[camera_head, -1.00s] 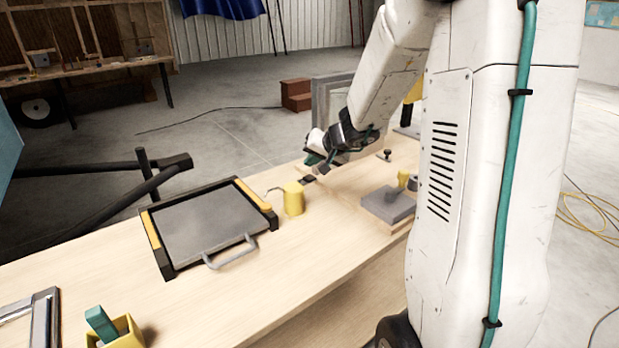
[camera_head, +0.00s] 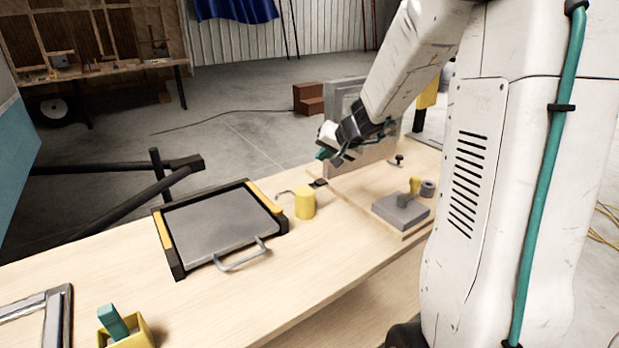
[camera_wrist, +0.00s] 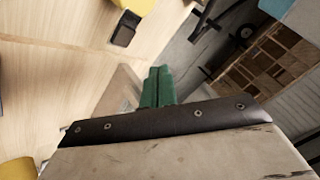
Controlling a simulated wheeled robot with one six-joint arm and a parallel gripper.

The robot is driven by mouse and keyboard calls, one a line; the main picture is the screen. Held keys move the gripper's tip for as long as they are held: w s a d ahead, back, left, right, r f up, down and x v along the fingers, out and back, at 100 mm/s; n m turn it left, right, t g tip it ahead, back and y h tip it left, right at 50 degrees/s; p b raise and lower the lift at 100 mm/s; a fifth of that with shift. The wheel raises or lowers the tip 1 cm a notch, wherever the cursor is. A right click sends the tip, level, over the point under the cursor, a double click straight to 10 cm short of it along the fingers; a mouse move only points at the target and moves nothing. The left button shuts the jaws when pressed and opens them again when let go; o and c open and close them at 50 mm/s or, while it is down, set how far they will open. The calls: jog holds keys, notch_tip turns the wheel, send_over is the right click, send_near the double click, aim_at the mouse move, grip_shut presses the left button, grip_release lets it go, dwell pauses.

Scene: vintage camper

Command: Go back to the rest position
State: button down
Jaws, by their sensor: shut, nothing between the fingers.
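My gripper (camera_head: 328,153) is at the end of my white arm, above the far edge of the wooden bench (camera_head: 290,270). In the wrist view its green fingers (camera_wrist: 157,87) are pressed together with nothing between them. It is near an upright grey frame (camera_head: 345,105) at the back of the bench. I cannot tell from these views whether it touches the frame. The gripper holds no object.
On the bench are a grey-lidded box (camera_head: 220,222) with a handle, a yellow mug (camera_head: 305,202), a grey block (camera_head: 400,211) with a yellow-knobbed stamp, and a yellow bin (camera_head: 135,332) holding a teal block. Black bars (camera_head: 120,200) stand behind the bench at left.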

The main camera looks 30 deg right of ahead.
jog(key=shift+a+m, duration=0.25)
jog(key=shift+m, duration=0.05)
jog(key=s+a+n+g+y, duration=0.3)
jog(key=s+a+g, duration=0.3)
jog(key=s+a, duration=0.75)
jog(key=s+a+r+n+g+h, duration=0.1)
jog(key=s+a+r+n+h, duration=0.1)
jog(key=s, duration=0.8)
jog(key=s+a+r+n+h, duration=0.2)
jog(key=s+a+r+n, duration=0.1)
jog(key=s, duration=0.7)
jog(key=shift+s+r+g, duration=0.15)
jog(key=shift+r+g, duration=0.25)
jog(key=shift+r, duration=0.15)
